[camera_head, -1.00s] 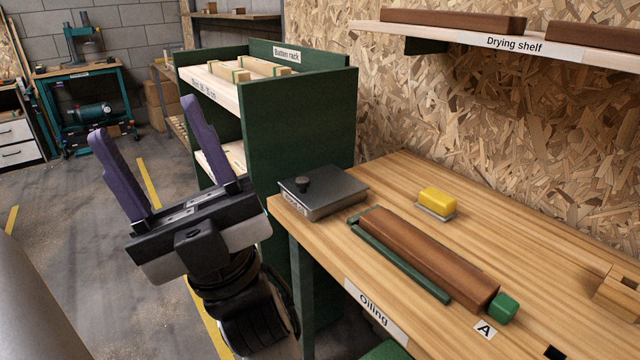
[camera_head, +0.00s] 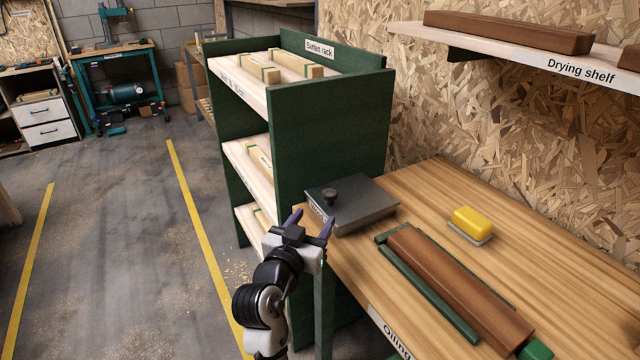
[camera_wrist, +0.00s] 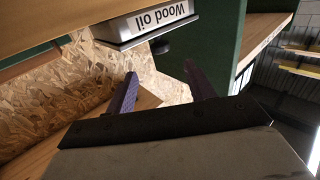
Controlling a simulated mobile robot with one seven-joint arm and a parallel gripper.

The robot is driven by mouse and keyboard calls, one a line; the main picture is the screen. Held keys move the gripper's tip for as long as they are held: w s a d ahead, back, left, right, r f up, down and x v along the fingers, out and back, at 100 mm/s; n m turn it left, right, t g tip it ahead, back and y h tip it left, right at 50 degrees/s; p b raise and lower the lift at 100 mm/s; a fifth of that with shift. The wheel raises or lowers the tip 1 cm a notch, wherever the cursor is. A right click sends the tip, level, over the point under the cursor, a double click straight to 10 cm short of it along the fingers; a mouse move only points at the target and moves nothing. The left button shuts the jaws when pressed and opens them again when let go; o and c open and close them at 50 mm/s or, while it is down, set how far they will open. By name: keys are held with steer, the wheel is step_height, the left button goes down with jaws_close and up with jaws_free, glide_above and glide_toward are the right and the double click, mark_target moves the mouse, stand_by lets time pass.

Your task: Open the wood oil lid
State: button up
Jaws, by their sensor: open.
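The wood oil box (camera_head: 358,215) is a low grey metal box with a flat grey lid (camera_head: 350,198) and a dark round knob (camera_head: 330,195) on top. It sits at the far left corner of the oiling bench, and its lid is on. In the wrist view the box (camera_wrist: 150,20) appears upside down with its "Wood oil" label, and the knob (camera_wrist: 159,47) shows below it. My gripper (camera_head: 311,218) has two purple fingers, open and empty, just off the bench's left edge, in front of the box. In the wrist view the gripper (camera_wrist: 165,78) has the knob beyond and between its fingertips.
The green batten rack (camera_head: 330,130) stands close behind the box. A brown board (camera_head: 460,290) lies in a green holder on the bench (camera_head: 420,195), with a yellow sponge block (camera_head: 472,222) to its right. The drying shelf (camera_head: 520,55) overhangs the back. Floor on the left is clear.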

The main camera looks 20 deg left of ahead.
steer(key=p, duration=0.3)
glide_toward(352, 192)
steer(key=w+a+r, duration=0.1)
steer(key=w, duration=0.1)
steer(key=w+a+r, duration=0.2)
steer(key=w, duration=0.1)
steer(key=shift+w+a+r, duration=0.1)
steer(key=shift+w+a, duration=0.1)
steer(key=shift+w, duration=0.1)
jaws_close()
